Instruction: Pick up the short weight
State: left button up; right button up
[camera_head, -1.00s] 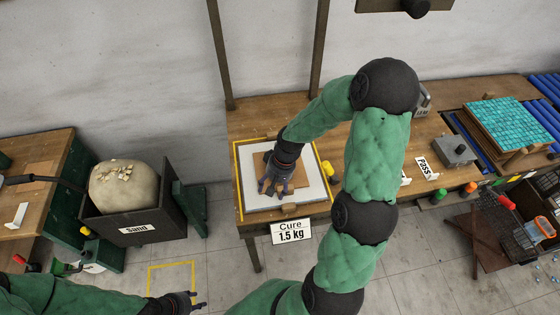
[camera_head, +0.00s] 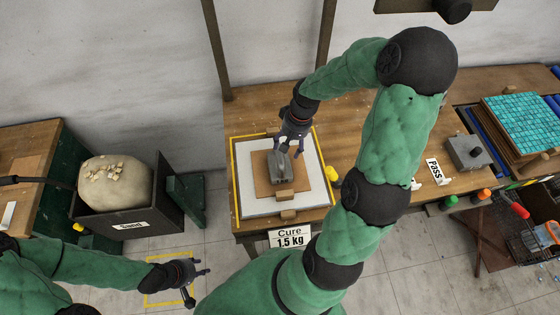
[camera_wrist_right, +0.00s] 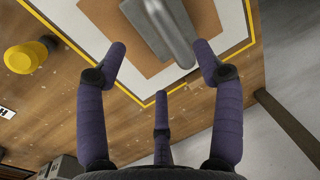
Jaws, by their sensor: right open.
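A grey metal weight with a rounded bar handle (camera_head: 279,167) sits on a brown board in the middle of the Cure station; it also shows at the top of the right wrist view (camera_wrist_right: 150,32). My right gripper (camera_head: 288,146) is just behind and above it, fingers spread and empty. In the wrist view the right gripper's fingertips (camera_wrist_right: 160,62) lie short of the weight, apart from it. My left gripper (camera_head: 196,284) is low at the front left over the floor, open and empty. Another grey block with a dark knob (camera_head: 466,151) stands on the bench at right.
The brown board (camera_head: 263,183) lies on a white sheet (camera_head: 250,205) inside a yellow outline. A yellow knob (camera_head: 332,175) is beside it. A sand bin (camera_head: 158,190) stands left; a teal mosaic panel (camera_head: 515,122) lies far right.

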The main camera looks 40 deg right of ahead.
aim_at(281, 155)
jog(key=f, duration=0.2)
jog(key=shift+w+a+f, duration=0.15)
jog(key=shift+a+f, duration=0.1)
jog(key=shift+f, duration=0.1)
jog(key=shift+w+a+f+b, duration=0.2)
jog(key=shift+a+f+b, duration=0.05)
jog(key=shift+f, duration=0.55)
jog(key=shift+w+a+f+b, duration=0.2)
jog(key=shift+f+b, duration=0.1)
jog(key=shift+f, duration=0.55)
jog(key=shift+w+a+f+b, duration=0.2)
jog(key=shift+a+f+b, duration=0.05)
jog(key=shift+f, duration=0.55)
jog(key=shift+w+r, duration=0.1)
grip_shut()
